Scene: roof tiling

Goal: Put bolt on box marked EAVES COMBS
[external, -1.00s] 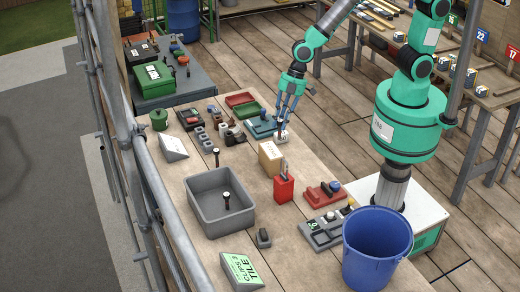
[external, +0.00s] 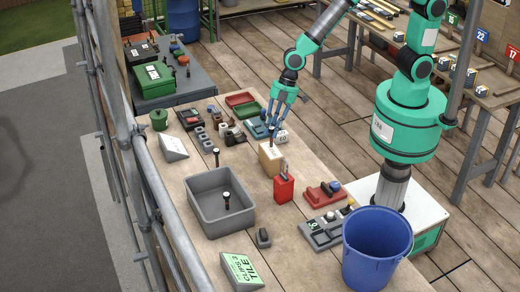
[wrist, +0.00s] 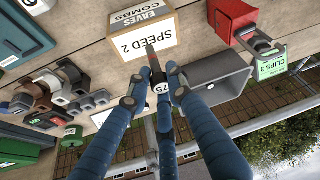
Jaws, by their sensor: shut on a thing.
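The box marked EAVES COMBS (external: 270,159) is a tan carton on the bench; the wrist view shows its lettered top edge and a face reading SPEED 2 (wrist: 135,45). My gripper (external: 273,130) is shut on the bolt (external: 271,141), which has a round head marked 75 and a dark shaft. The bolt (wrist: 157,75) hangs shaft toward the box in the external view. Its tip overlaps the box in both views; I cannot tell whether it touches. My blue fingers (wrist: 155,88) surround the head.
A grey bin (external: 205,218) with a dark bolt (external: 226,200) inside stands left of the box. A red container (external: 284,188) stands close in front of it. A white numbered cube (external: 282,136) and a blue tray (external: 258,130) lie just behind. The bench is clear right of the box.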

